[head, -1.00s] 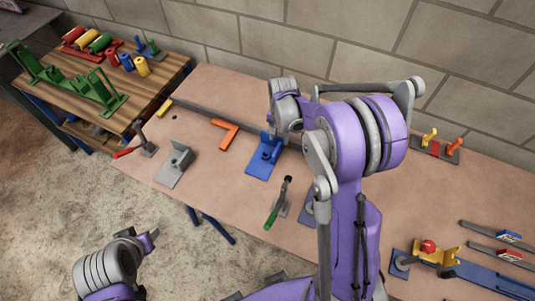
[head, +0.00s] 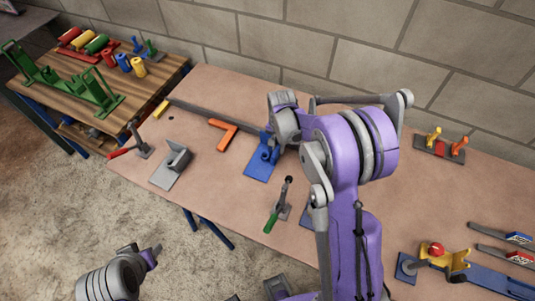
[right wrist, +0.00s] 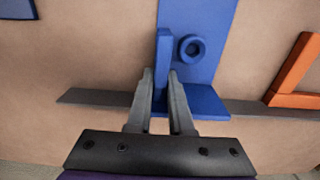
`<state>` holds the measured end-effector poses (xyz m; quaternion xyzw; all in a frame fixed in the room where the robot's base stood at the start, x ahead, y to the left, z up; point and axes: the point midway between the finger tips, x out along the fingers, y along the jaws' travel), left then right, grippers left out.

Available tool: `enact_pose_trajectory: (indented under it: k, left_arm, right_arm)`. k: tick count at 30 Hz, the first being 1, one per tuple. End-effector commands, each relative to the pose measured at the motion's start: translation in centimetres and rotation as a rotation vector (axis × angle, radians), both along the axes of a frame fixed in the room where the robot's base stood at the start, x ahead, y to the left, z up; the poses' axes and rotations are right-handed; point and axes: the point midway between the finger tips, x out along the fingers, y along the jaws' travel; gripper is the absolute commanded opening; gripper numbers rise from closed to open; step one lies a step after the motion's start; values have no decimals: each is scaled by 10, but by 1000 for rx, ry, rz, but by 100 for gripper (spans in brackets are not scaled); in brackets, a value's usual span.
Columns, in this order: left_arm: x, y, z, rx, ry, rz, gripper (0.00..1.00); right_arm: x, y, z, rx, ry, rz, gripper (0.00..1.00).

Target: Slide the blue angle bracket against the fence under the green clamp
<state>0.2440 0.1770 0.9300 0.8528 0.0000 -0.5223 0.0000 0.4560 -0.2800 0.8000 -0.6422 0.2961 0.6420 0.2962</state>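The blue angle bracket (head: 260,170) lies on the bench, its upright end by the long grey fence (head: 205,113). In the right wrist view, the bracket (right wrist: 195,65) has a thin upright rib and a round boss; it covers part of the fence (right wrist: 95,97), and I cannot tell whether they touch. My right gripper (right wrist: 161,78) has its two fingers close on either side of the rib and looks shut on it. The clamp with a green handle (head: 272,220) stands nearer the bench's front edge, right of the bracket. My left gripper (head: 152,255) is low at left, off the bench, its fingers unclear.
An orange square (head: 222,133) lies left of the bracket. A grey angle bracket (head: 172,168) and a red-handled clamp (head: 130,148) are further left. A blue fixture with yellow parts (head: 445,260) is at right. A wooden side table (head: 45,102) holds several coloured parts.

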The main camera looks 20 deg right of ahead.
Motion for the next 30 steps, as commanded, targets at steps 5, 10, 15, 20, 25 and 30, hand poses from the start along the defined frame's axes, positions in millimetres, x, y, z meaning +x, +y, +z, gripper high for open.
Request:
enact_pose_trajectory:
  k: [5, 10, 15, 20, 25, 30]
  left_arm:
    - [0, 0, 0, 0, 0, 0, 50]
    - [0, 0, 0, 0, 0, 0, 50]
    - [0, 0, -1, 0, 0, 0, 50]
    - [-1, 0, -3, 0, 2, 0, 50]
    - [-1, 0, -5, 0, 3, 0, 50]
    - [-2, 0, -7, 0, 4, 0, 50]
  right_arm:
    - [0, 0, 0, 0, 0, 0, 0]
    - [0, 0, 0, 0, 0, 0, 0]
    - [-2, -1, 0, 0, 0, 0, 0]
    - [-7, -7, 0, -1, 1, -1, 0]
    - [-14, -12, 0, 0, 1, -2, 0]
    - [-20, -17, 0, 1, 1, -1, 0]
